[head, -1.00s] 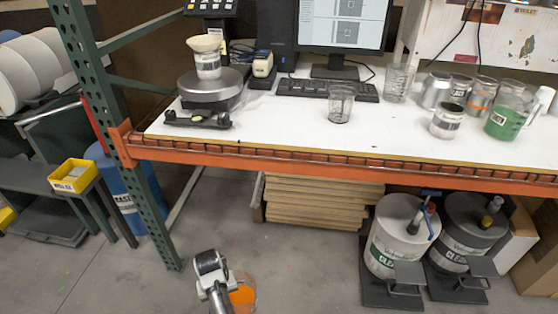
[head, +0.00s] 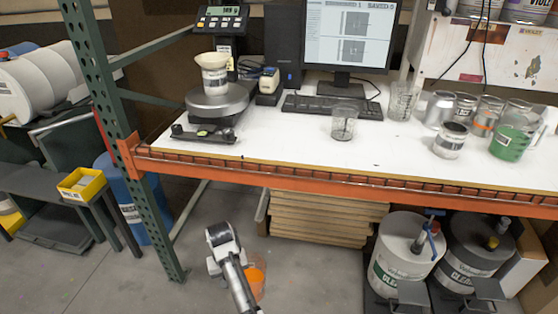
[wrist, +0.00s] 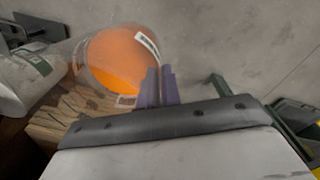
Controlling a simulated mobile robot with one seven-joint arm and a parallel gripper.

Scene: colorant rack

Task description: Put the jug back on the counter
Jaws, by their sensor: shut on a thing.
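The jug (head: 257,280) is a clear vessel with orange liquid inside. In the head view it is low in front of the rack, below the counter's level in the picture, and partly hidden by my arm. In the wrist view the jug (wrist: 118,60) is at the fingertips of my gripper (wrist: 157,82), and its purple fingers are shut on the jug's edge or handle; which one I cannot tell. The white counter (head: 290,150) has an orange front beam (head: 330,190) and holds several items.
The front middle strip is clear. A green post (head: 118,130) rises at left; drums (head: 402,255) stand below right.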

